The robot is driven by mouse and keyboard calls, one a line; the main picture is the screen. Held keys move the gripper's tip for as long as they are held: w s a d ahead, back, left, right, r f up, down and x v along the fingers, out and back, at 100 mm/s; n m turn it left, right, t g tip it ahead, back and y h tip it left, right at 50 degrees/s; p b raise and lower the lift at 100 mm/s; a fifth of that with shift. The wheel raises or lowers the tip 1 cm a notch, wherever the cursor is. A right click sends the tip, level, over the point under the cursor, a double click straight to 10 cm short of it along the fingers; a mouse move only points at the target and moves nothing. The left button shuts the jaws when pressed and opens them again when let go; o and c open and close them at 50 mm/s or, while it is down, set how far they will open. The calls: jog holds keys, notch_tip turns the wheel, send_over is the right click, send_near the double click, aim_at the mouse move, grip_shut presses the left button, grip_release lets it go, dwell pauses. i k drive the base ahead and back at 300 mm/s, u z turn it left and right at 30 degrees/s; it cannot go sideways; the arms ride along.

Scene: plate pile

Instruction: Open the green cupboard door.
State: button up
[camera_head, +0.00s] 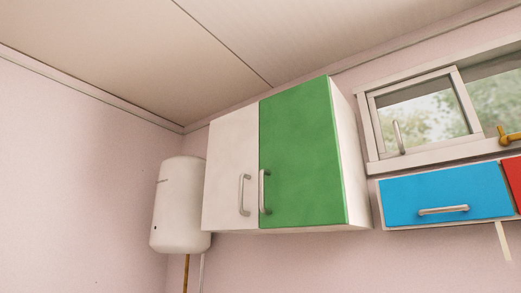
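The green cupboard door (302,155) is the right door of a wall cupboard high on the pink wall, in the middle of the head view. It looks shut, flush beside the white left door (230,177). Its grey bar handle (263,192) is upright, low on the door's left edge. The white door's similar handle (244,195) is just left of it. The cupboard's white right side (350,160) is visible. My gripper is not in this view.
A white water heater (180,207) hangs left of the cupboard, with pipes below. To the right are a blue drawer front (447,195) with a handle, part of a red front (514,178), and a window (422,112) above. The space before the green door looks clear.

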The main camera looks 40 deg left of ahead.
aim_at(301, 181)
jog(key=u, duration=1.2)
jog(key=k, duration=0.4)
jog(key=u, duration=0.75)
jog(key=i, duration=0.95)
jog(key=z, duration=0.1)
